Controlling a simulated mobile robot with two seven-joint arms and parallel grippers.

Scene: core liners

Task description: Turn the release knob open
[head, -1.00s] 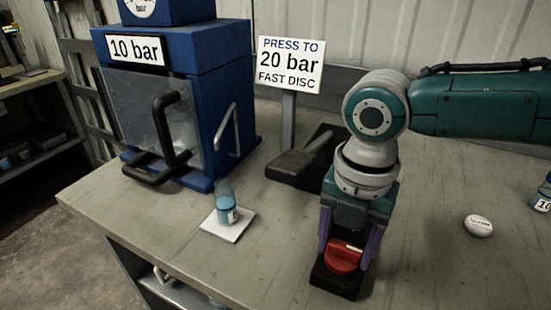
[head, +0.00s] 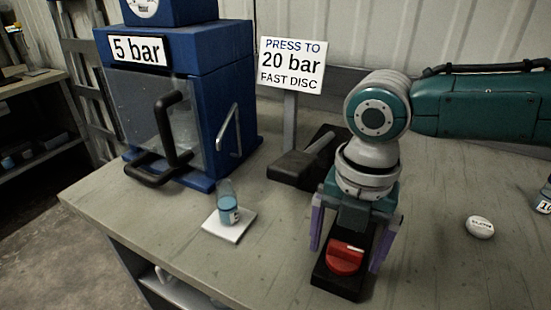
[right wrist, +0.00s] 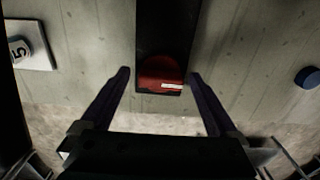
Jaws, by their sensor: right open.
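The red release knob (head: 345,258) sits on a black base block (head: 334,285) near the table's front edge, with a white mark on its top. It also shows in the right wrist view (right wrist: 158,70). My right gripper (head: 346,255) points down over the knob with its purple fingers spread wide, one on each side. In the right wrist view the open fingers (right wrist: 158,76) stand apart from the knob, with gaps on both sides. The blue press (head: 215,110) at the left bears a sign (head: 139,51) reading 5 bar. My left gripper is not in view.
A vial with blue liquid (head: 228,212) stands on a white pad (head: 222,232) left of the knob. A black pedal-like lever (head: 300,165) and a "20 bar" sign (head: 291,67) are behind. A white round object (head: 480,227) lies at the right, with bare table between.

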